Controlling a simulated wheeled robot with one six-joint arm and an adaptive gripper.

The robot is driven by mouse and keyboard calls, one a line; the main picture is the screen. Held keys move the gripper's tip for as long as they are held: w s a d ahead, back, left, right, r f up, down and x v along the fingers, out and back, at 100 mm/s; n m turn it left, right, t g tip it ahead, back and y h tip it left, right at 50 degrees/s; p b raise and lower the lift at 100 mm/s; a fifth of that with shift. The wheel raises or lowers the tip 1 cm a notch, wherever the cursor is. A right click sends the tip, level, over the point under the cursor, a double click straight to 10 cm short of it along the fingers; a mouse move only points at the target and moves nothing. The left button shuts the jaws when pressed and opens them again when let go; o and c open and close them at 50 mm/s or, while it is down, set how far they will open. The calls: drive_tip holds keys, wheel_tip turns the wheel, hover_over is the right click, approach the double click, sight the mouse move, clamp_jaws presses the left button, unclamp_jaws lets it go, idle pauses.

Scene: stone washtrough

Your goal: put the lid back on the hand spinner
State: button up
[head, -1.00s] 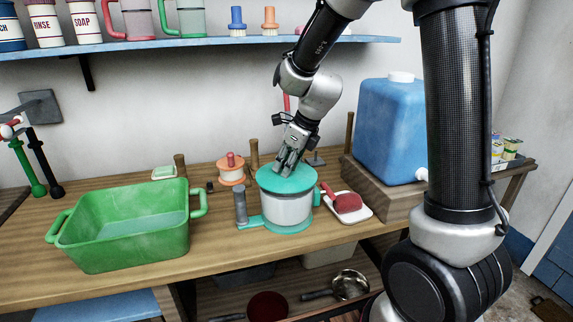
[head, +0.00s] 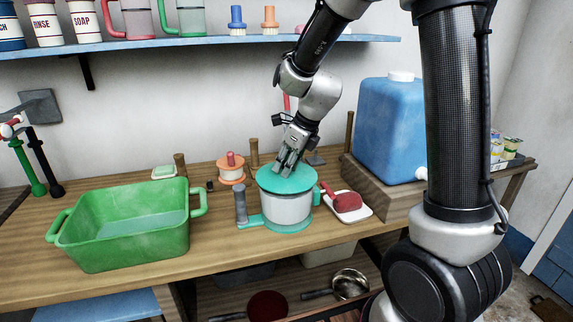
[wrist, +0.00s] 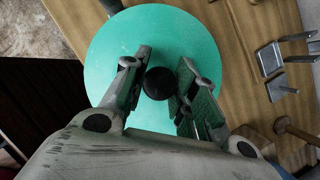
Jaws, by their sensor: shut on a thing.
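The hand spinner (head: 288,209) stands on the wooden counter, with a pale drum, a teal base and a grey upright handle at its left. The round teal lid (head: 298,183) lies over the top of the drum, roughly level; whether it is fully seated I cannot tell. In the wrist view the lid (wrist: 114,62) fills the middle, with a dark round knob (wrist: 159,83) on it. My gripper (head: 287,172) is above the lid, its fingers shut on the knob; it also shows in the wrist view (wrist: 160,85). The fingers hide the knob in the head view.
A green basin (head: 120,225) stands to the left. A red brush (head: 347,202) on a white dish (head: 357,213) is close at the right. An orange-and-red item (head: 231,168) and wooden pegs stand behind. A blue tank (head: 390,130) sits on a wooden block further right.

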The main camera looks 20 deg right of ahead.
idle(0.4)
drive_tip(key=o, duration=1.1)
drive_tip(key=shift+o, duration=0.4)
drive_tip(key=o, duration=0.4)
drive_tip(key=shift+r, duration=3.5)
clamp_jaws()
